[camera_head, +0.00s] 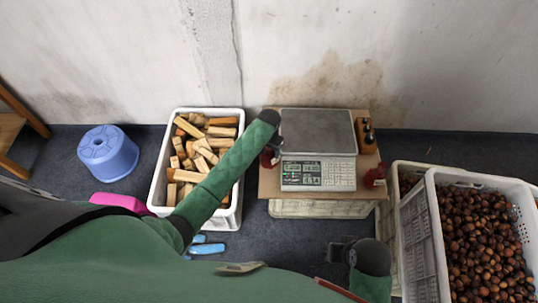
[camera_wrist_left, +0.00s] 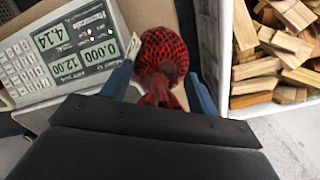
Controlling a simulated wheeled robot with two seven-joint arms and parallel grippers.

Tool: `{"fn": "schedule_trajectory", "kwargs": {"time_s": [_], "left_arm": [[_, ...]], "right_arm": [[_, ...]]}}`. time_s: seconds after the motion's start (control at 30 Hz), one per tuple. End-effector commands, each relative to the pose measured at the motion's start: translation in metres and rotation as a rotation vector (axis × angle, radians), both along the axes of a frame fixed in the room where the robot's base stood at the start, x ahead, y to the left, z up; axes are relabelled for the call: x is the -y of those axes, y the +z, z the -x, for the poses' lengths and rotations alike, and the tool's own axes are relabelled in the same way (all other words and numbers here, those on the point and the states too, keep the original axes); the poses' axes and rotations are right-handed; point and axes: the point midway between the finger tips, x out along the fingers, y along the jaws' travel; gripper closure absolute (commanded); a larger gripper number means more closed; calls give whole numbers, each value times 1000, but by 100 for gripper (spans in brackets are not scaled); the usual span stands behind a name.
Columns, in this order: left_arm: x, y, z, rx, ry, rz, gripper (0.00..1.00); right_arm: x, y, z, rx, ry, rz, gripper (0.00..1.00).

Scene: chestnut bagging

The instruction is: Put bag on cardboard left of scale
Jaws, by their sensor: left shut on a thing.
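A red net bag (camera_head: 267,158) is at the left edge of the scale in the head view, partly hidden by my left arm. In the left wrist view the bag (camera_wrist_left: 162,55) sits between the fingers of my left gripper (camera_wrist_left: 160,88), which is shut on its gathered neck. The bag is over the brown cardboard (camera_wrist_left: 152,12), beside the scale (camera_wrist_left: 68,40); I cannot tell whether it touches. The scale (camera_head: 318,135) stands on the cardboard (camera_head: 268,187) in the head view. My right gripper (camera_head: 338,251) is low, in front of the cardboard; its finger opening is unclear.
A white crate of wood blocks (camera_head: 151,190) stands left of the cardboard. Another red bag (camera_head: 375,176) and a small wooden holder (camera_head: 366,135) are right of the scale. A crate of chestnuts (camera_head: 418,245) stands at the right. A blue stool (camera_head: 108,152) is at the left.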

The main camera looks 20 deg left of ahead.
Motion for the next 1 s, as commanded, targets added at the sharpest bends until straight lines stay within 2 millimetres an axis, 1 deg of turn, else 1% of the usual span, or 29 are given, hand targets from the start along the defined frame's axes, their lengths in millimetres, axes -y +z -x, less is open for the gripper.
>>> {"fn": "schedule_trajectory", "kwargs": {"time_s": [0.17, 0.43, 0.5, 0.8, 0.83, 0.93, 1.0], "left_arm": [[0, -8, 0, 0, 0, 0, 90], [0, -40, 0, -1, 1, 0, 90], [0, -43, 0, 1, 1, 0, 90], [0, -44, 0, 1, 1, 0, 90], [0, -45, 0, 0, 1, 0, 38], [0, -45, 0, 0, 0, 0, 19], [0, -45, 0, 0, 0, 0, 18]], "right_arm": [[0, 0, 1, -2, 0, 1, 100], [1, 1, 1, -3, 0, 3, 100], [2, 2, 1, -3, 0, 4, 100], [2, 2, 1, -3, -1, 3, 100], [2, 2, 0, -3, -1, 3, 100], [2, 2, 0, -3, -2, 3, 100], [2, 3, -1, -2, -2, 3, 100]]}}
